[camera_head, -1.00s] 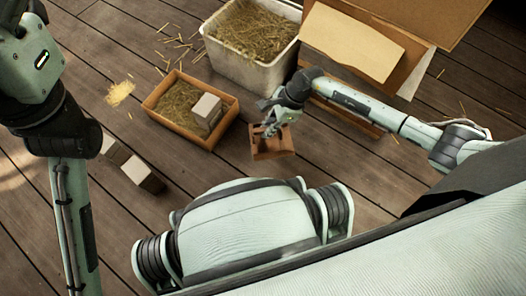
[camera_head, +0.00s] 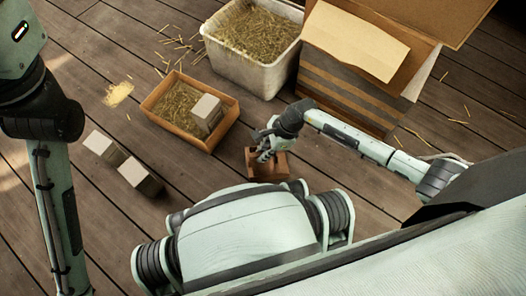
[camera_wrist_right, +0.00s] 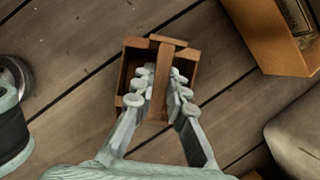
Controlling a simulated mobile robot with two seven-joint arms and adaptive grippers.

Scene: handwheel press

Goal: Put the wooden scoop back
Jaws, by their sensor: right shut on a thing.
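The wooden scoop (camera_head: 268,173) is a small brown open box with a bar across its top. It is near the middle of the head view, in front of my body, and also shows in the right wrist view (camera_wrist_right: 168,50). My right gripper (camera_head: 264,156) is shut on the scoop's bar, with a finger on either side of it in the right wrist view (camera_wrist_right: 161,75). I cannot tell whether the scoop touches the floor. My left arm is at the left edge; its gripper is out of view.
An orange-brown tray (camera_head: 154,107) holds straw and a grey block (camera_head: 207,112). Behind it are a white bin (camera_head: 252,74) of straw and an open cardboard box (camera_head: 345,92). Two pale blocks (camera_head: 140,175) lie on the plank floor at left. Floor between tray and scoop is clear.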

